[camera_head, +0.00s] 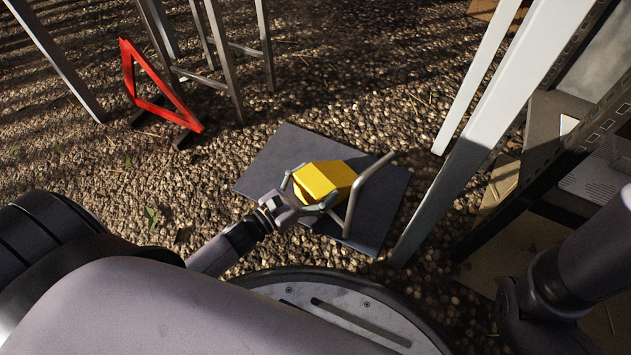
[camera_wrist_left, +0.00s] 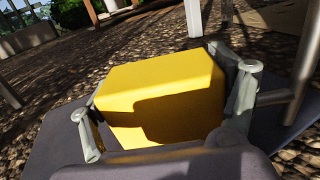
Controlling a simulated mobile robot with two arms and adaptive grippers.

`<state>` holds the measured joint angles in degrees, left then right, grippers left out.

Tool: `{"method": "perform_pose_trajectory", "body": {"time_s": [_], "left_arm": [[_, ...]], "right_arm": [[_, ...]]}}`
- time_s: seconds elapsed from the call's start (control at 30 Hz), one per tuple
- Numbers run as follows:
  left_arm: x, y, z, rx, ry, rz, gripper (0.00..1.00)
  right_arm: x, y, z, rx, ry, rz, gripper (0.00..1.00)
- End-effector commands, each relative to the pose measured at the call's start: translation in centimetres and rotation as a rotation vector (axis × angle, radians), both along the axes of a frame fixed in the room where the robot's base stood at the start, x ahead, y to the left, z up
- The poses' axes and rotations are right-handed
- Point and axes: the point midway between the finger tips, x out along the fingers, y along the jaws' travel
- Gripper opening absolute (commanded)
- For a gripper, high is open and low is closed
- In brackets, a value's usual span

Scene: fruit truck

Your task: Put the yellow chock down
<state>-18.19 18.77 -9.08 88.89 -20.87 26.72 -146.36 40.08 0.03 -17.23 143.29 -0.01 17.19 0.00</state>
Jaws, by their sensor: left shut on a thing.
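The yellow chock (camera_head: 327,180) is a blocky wedge over the dark grey mat (camera_head: 280,153). My left gripper (camera_head: 311,190) is shut on it, with one finger on each side. In the left wrist view the yellow chock (camera_wrist_left: 165,90) fills the space between the fingers, its near face partly in shadow. I cannot tell whether its underside touches the mat. A bent metal bar (camera_head: 362,187) rises just right of the chock. My right arm shows at the right edge, but its gripper is out of the picture.
A red warning triangle (camera_head: 153,92) stands on the gravel at the upper left, near metal posts (camera_head: 222,55). A pale post (camera_head: 487,130) and a rack with cardboard (camera_head: 543,135) stand right of the mat. Open gravel (camera_head: 335,70) lies beyond the mat.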

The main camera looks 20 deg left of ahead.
Motion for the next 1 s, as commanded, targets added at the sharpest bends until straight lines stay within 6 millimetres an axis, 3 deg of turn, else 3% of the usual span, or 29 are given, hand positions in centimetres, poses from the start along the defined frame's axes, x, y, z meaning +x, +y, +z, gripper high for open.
{"method": "perform_pose_trajectory", "body": {"time_s": [0.17,0.2,0.43,0.83,1.0], "left_arm": [[0.1,-0.1,0.1,-0.003,-0.01,-0.002,0.22],[0.0,0.0,-0.2,0.001,0.0,0.0,0.86],[0.0,0.0,-0.2,0.0,0.0,0.0,1.0],[-0.2,0.0,0.2,0.0,0.001,0.0,1.0],[-2.6,1.2,0.4,-0.001,0.006,0.002,1.0]], "right_arm": [[0.0,0.0,-0.3,0.0,0.0,0.0,0.32],[0.0,0.0,-0.2,0.0,0.0,0.0,0.32],[0.0,0.0,-0.2,0.0,0.0,0.0,0.32],[0.0,0.0,0.3,0.0,0.0,-0.001,0.32],[0.0,0.0,1.8,0.0,0.0,-0.001,0.32]]}}
